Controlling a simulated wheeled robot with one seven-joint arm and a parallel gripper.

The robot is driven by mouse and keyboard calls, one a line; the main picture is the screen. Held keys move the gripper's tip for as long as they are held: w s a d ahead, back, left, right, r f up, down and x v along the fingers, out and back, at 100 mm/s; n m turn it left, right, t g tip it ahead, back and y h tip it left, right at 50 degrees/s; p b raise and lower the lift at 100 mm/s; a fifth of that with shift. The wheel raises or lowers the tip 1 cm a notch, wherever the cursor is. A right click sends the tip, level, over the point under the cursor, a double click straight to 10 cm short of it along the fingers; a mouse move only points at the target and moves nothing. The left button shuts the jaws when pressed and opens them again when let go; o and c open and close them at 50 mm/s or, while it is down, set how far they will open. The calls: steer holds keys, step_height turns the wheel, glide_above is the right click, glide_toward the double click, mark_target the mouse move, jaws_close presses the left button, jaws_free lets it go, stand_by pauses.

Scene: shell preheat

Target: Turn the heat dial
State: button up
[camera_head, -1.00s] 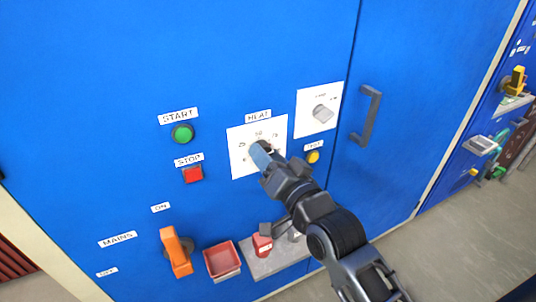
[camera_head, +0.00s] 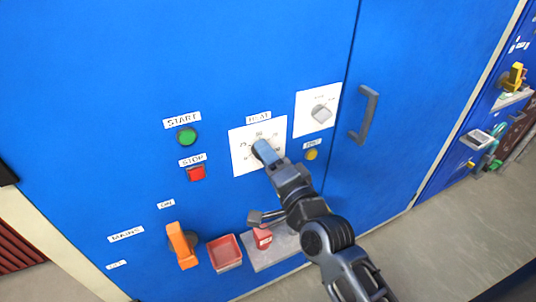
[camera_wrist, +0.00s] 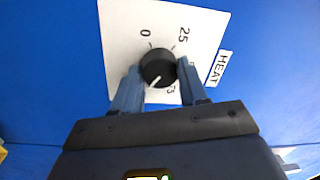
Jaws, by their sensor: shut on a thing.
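The heat dial is a round black knob (camera_wrist: 158,66) on a white plate (camera_wrist: 122,30) with the marks 0 and 25 in the wrist view. A white line on the knob points to the lower left of that picture, away from 0 and 25. My gripper (camera_wrist: 158,78) has one blue-grey finger on each side of the knob and is shut on it. Part of the scale is hidden behind the fingers. In the head view, my gripper (camera_head: 264,152) covers most of the knob on the HEAT plate (camera_head: 241,165).
Left of the dial are a green start button (camera_head: 187,136) and a red stop button (camera_head: 196,173). Below are an orange mains lever (camera_head: 181,246) and a red tray (camera_head: 226,253). A grey selector (camera_head: 321,113) and a door handle (camera_head: 365,115) are to the right.

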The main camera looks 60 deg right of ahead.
steer(key=shift+a+f, duration=0.1)
steer(key=shift+f, duration=0.05)
steer(key=o, duration=1.1)
steer(key=shift+c, duration=0.2)
steer(key=b+v, duration=0.1)
steer(key=v, duration=0.6)
steer(key=shift+s+a, duration=0.15)
steer(key=shift+s, duration=0.2)
steer(key=s+a+f+n+g+y, duration=0.1)
steer(key=s+a+n+y, duration=0.8)
steer(key=s+a+n, duration=0.6)
steer(key=s+n, duration=0.2)
steer(key=n, duration=0.3)
steer(key=shift+n+y, duration=0.4)
